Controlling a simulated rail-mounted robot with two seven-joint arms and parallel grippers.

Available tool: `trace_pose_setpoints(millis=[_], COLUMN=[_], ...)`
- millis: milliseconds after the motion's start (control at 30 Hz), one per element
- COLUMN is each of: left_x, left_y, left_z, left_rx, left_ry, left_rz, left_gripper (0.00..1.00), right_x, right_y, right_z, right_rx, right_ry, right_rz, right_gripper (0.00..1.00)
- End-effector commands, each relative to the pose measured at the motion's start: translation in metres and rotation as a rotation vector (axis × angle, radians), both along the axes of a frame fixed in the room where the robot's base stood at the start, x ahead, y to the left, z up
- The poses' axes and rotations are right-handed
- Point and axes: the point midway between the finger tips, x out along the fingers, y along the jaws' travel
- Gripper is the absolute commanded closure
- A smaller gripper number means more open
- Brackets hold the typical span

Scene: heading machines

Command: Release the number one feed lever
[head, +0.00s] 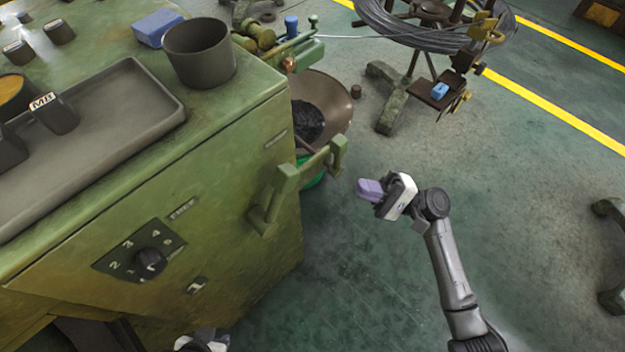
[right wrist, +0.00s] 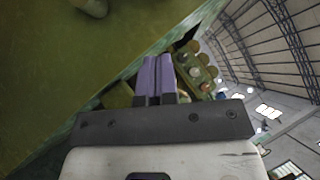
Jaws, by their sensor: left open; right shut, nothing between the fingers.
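A green lever-like handle (head: 300,178) stands out from the side of the green machine (head: 225,225); I cannot read a number on it. My right gripper (head: 366,189) is to the right of this handle, apart from it, over the floor. Its purple fingers are shut and empty; they also show shut in the right wrist view (right wrist: 156,78). My left gripper (head: 201,341) shows only partly at the bottom edge of the head view, below the machine's front panel. It is open, with its fingers mostly cut off by the frame.
A dial (head: 150,261) with numbers is on the machine's front. A grey tray (head: 115,112) and a dark cup (head: 199,55) stand on top. A bowl-like pan (head: 330,95) sits behind the handle. A wire coil stand (head: 425,40) is at the back. The floor at right is mostly clear.

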Motion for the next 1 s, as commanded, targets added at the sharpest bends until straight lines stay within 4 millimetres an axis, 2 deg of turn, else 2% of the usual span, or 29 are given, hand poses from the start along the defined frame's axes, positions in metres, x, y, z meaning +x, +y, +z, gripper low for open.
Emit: trace_pose_setpoints(millis=[133,267,700,1000], left_x=[0.000,0.000,0.000,0.000], left_y=[-0.001,-0.003,-0.002,0.001], left_z=[-0.003,-0.009,-0.034,-0.042], left_rx=[-0.004,-0.010,-0.008,0.002], left_ry=[0.000,-0.001,0.000,0.001], left_rz=[0.003,0.006,0.006,-0.002], left_gripper=[0.57,0.57,0.57,0.57], right_x=[0.001,0.002,0.009,-0.011], right_y=[0.007,0.023,0.097,0.115], right_z=[0.002,0.007,0.035,0.051], right_rx=[0.000,0.001,0.000,-0.002], right_ry=[-0.001,-0.004,-0.004,-0.001], right_rz=[0.000,0.002,0.002,0.000], right_gripper=[1.00,1.00,1.00,1.00])
